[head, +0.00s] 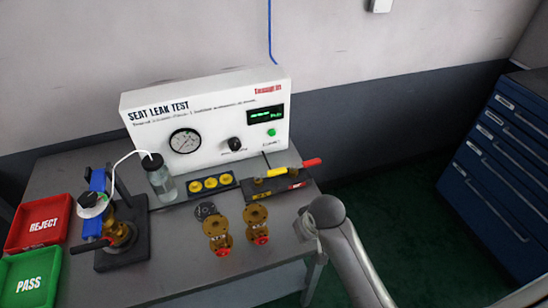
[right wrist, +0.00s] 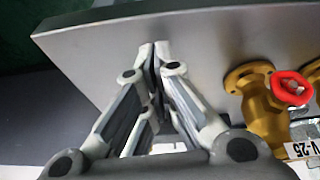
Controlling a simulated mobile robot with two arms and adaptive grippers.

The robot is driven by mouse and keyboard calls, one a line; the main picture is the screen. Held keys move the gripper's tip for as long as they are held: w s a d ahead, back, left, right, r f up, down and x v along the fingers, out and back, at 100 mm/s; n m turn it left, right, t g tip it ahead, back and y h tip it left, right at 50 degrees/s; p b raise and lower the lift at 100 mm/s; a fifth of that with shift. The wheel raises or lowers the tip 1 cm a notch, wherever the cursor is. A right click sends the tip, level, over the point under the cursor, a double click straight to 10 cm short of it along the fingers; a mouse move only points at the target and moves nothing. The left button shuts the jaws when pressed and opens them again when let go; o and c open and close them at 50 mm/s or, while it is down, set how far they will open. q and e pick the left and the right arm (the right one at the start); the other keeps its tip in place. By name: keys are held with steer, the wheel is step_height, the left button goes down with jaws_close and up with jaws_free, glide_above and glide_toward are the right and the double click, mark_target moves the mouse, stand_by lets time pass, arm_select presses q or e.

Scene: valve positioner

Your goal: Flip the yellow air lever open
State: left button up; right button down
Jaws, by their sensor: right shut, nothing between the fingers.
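A lever with a yellow section (head: 277,172) and a red end (head: 312,162) sits on a dark block (head: 283,190) at the right of the bench, before the test box. It points right and slightly up in the head view; I cannot tell whether it is the air lever. My right gripper (right wrist: 153,62) is shut and empty, at the bench's edge beside a brass valve with a red handwheel (right wrist: 290,88). In the head view my right arm's wrist covers most of that gripper, below and right of the dark block. My left gripper is not in view.
Two brass valves (head: 215,229) (head: 254,215) stand mid-bench. A white seat leak test box (head: 205,120), a bottle (head: 161,181) and a tray of yellow rings (head: 227,187) are behind. A clamp fixture (head: 122,257) and red (head: 37,205) and green (head: 32,259) bins are left.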

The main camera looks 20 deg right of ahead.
steer(key=shift+m, duration=0.3)
steer(key=w+r, duration=0.1)
steer(key=w, duration=0.4)
steer(key=w+r, duration=0.2)
steer(key=w, duration=0.3)
steer(key=w+r, duration=0.1)
steer(key=w, duration=0.3)
steer(key=shift+w+a+r, duration=0.2)
steer(key=shift+w, duration=0.2)
steer(key=w+r, duration=1)
steer(key=w, duration=0.1)
steer(key=shift+a, duration=0.25)
steer(key=shift+f, duration=0.15)
